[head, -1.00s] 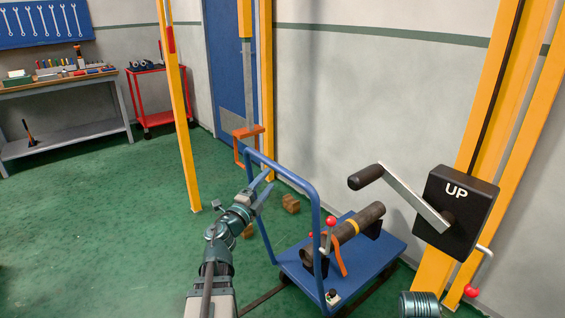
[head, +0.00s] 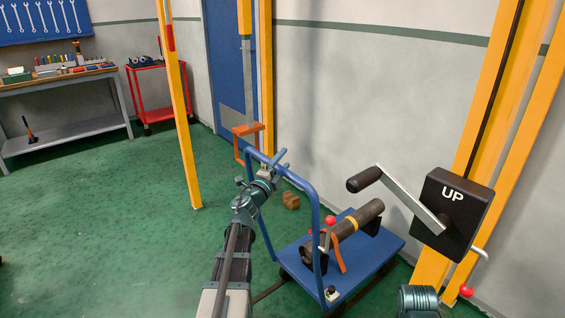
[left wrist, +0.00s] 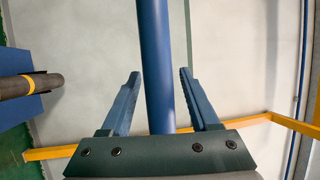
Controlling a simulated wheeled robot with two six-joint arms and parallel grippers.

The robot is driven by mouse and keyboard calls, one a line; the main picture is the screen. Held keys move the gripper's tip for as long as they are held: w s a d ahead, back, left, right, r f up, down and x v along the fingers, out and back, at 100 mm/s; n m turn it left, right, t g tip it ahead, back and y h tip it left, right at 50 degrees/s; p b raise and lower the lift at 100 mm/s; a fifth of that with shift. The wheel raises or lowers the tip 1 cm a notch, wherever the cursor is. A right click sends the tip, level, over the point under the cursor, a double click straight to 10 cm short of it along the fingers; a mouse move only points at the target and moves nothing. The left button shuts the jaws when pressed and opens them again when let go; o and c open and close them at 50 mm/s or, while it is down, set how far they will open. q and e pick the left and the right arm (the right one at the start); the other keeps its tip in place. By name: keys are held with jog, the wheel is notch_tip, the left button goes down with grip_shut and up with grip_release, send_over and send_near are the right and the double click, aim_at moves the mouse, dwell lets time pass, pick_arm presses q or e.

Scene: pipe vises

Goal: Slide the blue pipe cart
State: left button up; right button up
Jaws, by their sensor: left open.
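The blue pipe cart (head: 384,250) stands on the green floor, with a tall blue push handle (head: 316,225) at its near left end. A dark pipe (head: 367,216) with a yellow band lies on its deck, with an orange strap (head: 338,252) by it. My left gripper (head: 281,160) is open at the handle's top bar. In the left wrist view the blue handle bar (left wrist: 156,60) runs between the two spread fingers, with gaps on both sides.
A yellow post frame with a black UP crank box (head: 455,212) stands right of the cart. An orange bracket (head: 240,158) hangs beyond the handle. Brown blocks (head: 291,201) lie on the floor behind. The floor at left is clear.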

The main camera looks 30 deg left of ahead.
pick_arm(q)
grip_shut()
dwell(1.3)
